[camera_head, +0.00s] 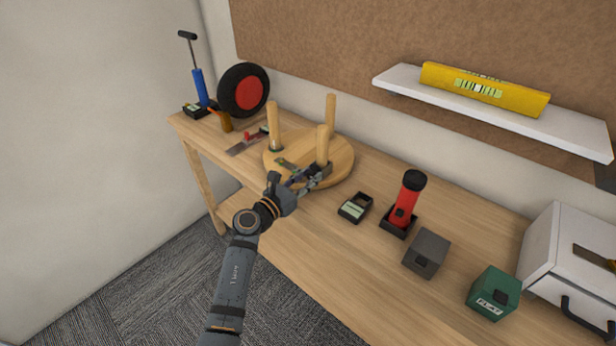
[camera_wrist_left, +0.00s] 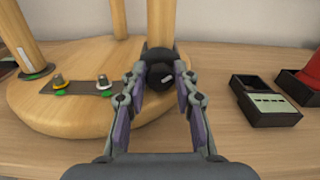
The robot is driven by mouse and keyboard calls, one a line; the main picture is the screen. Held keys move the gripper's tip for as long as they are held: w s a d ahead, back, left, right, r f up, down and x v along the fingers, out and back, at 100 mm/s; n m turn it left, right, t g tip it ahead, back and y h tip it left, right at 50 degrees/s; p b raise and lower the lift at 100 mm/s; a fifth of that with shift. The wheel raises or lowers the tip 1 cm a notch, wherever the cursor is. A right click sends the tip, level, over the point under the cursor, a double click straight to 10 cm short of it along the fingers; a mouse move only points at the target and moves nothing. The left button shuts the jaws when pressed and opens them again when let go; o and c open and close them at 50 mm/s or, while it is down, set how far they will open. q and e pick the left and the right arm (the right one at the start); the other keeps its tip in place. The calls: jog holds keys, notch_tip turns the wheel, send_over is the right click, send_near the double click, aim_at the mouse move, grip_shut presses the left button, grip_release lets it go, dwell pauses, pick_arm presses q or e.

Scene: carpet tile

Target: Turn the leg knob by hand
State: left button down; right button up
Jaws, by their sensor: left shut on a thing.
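A round wooden stool top (camera_head: 342,172) with several upright wooden legs lies upside down on the workbench. In the left wrist view, a black knob (camera_wrist_left: 159,76) with a pale mark sits at the foot of the nearest leg (camera_wrist_left: 161,22); the leg also shows in the head view (camera_head: 322,143). My left gripper (camera_head: 318,173) reaches the base of that leg, its fingers on both sides of the knob, shut on it. The knob is mostly hidden by the gripper in the head view. My right gripper is not in view.
A metal plate (camera_wrist_left: 78,88) with two studs lies on the stool top. To the right are a small dark box (camera_head: 355,207), a red flashlight (camera_head: 409,198), a grey box (camera_head: 426,252) and a green box (camera_head: 492,293). A wheel (camera_head: 243,92) stands at the back left.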

pick_arm(q)
jog(key=shift+r+n+p, duration=0.3)
jog(key=shift+n+p, duration=0.25)
jog(key=shift+n, duration=0.05)
jog(key=shift+f+n+p, duration=0.15)
jog(key=shift+n+p, duration=0.15)
jog(key=shift+f, duration=0.15)
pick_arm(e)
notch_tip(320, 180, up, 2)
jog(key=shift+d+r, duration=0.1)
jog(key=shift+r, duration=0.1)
pick_arm(q)
jog(key=c, duration=1)
grip_release()
jog(key=shift+c, duration=0.2)
jog(key=v, duration=1.2)
